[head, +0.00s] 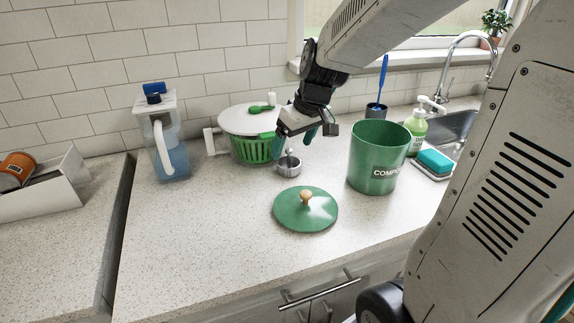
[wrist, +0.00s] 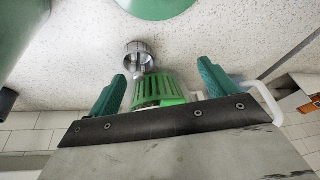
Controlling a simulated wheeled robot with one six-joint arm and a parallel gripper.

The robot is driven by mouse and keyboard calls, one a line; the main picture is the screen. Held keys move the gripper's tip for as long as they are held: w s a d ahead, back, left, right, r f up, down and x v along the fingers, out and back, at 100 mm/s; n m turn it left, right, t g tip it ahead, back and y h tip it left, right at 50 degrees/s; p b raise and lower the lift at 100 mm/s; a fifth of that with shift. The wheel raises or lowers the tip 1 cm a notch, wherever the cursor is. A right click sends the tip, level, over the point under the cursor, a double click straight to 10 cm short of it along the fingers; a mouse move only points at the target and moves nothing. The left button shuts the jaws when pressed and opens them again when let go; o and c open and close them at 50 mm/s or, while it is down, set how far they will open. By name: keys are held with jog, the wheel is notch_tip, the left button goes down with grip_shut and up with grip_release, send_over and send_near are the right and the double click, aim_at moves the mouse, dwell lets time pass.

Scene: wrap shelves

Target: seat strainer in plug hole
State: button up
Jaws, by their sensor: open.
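The strainer (head: 289,165) is a small silver metal cup with an upright knob. It stands on the speckled counter between the salad spinner and the green lid. In the wrist view the strainer (wrist: 138,52) lies beyond the fingertips, left of the middle. My gripper (head: 294,141) is open, with teal fingers apart and nothing between them, just above the strainer. Both fingers of my gripper (wrist: 162,70) show in the wrist view. The sink (head: 456,128) is at the right, partly hidden by my arm. The plug hole is not visible.
A green compost bin (head: 376,165) stands between the strainer and the sink. Its lid (head: 306,212) lies in front of the strainer. The salad spinner (head: 250,122) is close behind. A soap bottle (head: 416,128) and sponge (head: 435,161) sit by the sink. The front-left counter is clear.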

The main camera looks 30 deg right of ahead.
send_near(289, 161)
jog(key=f, duration=0.2)
jog(key=shift+t, duration=0.4)
jog(key=x, duration=0.7)
jog(key=shift+w+f, duration=0.15)
jog(key=shift+f, duration=0.05)
jog(key=shift+c, duration=0.3)
jog(key=c, duration=1.1)
jog(key=shift+r, duration=0.1)
